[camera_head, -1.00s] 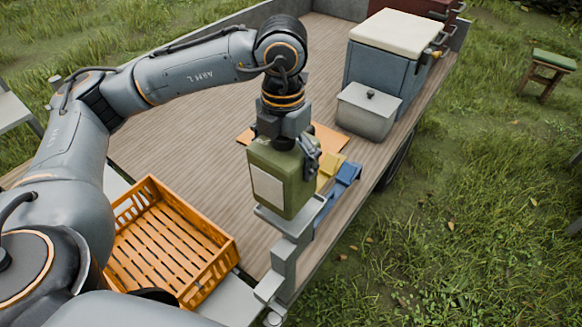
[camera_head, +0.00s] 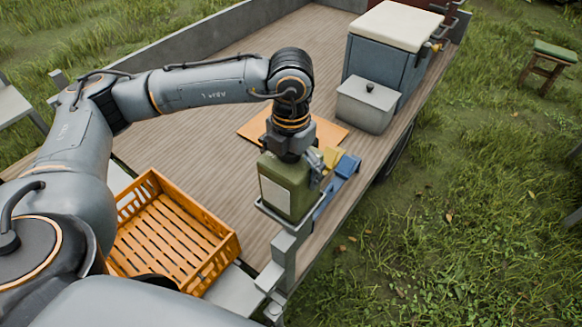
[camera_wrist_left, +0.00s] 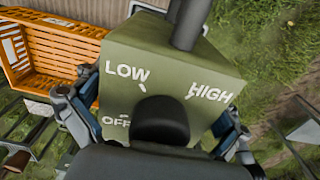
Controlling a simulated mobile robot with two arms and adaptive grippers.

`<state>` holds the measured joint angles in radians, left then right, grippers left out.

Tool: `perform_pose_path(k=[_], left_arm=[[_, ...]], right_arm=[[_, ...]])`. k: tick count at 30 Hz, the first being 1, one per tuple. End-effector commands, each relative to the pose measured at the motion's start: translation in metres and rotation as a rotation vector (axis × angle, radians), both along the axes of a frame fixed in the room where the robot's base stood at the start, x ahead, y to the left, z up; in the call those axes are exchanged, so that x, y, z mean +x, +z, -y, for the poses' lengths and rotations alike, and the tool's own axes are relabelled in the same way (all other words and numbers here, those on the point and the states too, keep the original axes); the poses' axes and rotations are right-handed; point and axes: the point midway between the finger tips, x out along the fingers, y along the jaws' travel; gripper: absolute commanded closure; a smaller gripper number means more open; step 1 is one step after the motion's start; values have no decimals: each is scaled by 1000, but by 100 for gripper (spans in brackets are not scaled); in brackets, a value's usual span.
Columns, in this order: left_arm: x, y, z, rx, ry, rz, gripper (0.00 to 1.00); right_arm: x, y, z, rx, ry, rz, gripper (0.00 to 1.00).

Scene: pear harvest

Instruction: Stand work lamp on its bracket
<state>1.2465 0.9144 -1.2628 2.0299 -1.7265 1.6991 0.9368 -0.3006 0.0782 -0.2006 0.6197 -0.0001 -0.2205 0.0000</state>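The work lamp (camera_head: 288,190) is a green box with a pale panel on its side. It is upright at the bracket (camera_head: 284,249), a grey post with a shallow lipped holder at the trailer's near right corner. Its base appears within the holder's lip; I cannot tell whether it bears fully on it. My left gripper (camera_head: 291,160) is above the lamp with fingers down its sides, shut on it. In the left wrist view, the lamp top (camera_wrist_left: 165,75) reads LOW, HIGH and OFF, with a finger at each side. My right gripper is out of view.
An orange crate (camera_head: 233,245) stands left of the bracket. Behind the lamp are an orange board (camera_head: 253,128), yellow and blue pieces (camera_head: 347,166), a grey lidded box (camera_head: 367,107) and a cooler (camera_head: 397,30). The trailer deck's middle is clear.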

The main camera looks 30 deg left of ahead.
Motion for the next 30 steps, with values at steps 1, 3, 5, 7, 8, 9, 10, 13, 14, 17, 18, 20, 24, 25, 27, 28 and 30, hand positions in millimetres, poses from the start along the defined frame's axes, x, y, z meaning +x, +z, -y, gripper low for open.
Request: perform_pose_path(k=[1, 3, 5, 7, 8, 9, 10, 13, 14, 17, 18, 20, 24, 25, 27, 28, 30], left_arm=[[0, 0, 0, 0, 0, 0, 0], [0, 0, 0, 0, 0, 0, 0], [0, 0, 0, 0, 0, 0, 0], [0, 1, 0, 0, 0, 0, 0], [0, 1, 0, 0, 0, 0, 0], [0, 2, 0, 0, 0, 0, 0], [0, 3, 0, 0, 0, 0, 0], [1, 9, 0, 0, 0, 3, 0], [1, 13, 1, -2, 0, 4, 0], [1, 31, 1, -1, -1, 7, 0], [2, 40, 1, -3, -1, 7, 0], [1, 54, 1, -2, -2, 7, 0], [1, 84, 1, -2, -2, 6, 0], [1, 90, 1, -2, -2, 5, 0], [1, 101, 1, -2, -1, 4, 0], [1, 106, 1, 0, -1, 3, 0], [1, 114, 1, -1, -1, 3, 0]], right_arm=[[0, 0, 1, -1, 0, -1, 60], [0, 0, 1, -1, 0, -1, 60], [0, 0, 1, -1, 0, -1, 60], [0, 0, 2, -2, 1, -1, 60], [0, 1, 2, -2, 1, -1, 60], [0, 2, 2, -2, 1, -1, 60], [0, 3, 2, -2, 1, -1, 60], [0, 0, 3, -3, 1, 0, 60], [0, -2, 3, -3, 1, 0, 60], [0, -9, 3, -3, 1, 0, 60], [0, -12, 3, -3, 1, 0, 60], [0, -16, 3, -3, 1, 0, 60], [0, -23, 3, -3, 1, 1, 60], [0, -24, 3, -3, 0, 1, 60], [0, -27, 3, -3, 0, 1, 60], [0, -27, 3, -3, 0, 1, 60], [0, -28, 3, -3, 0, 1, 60]])
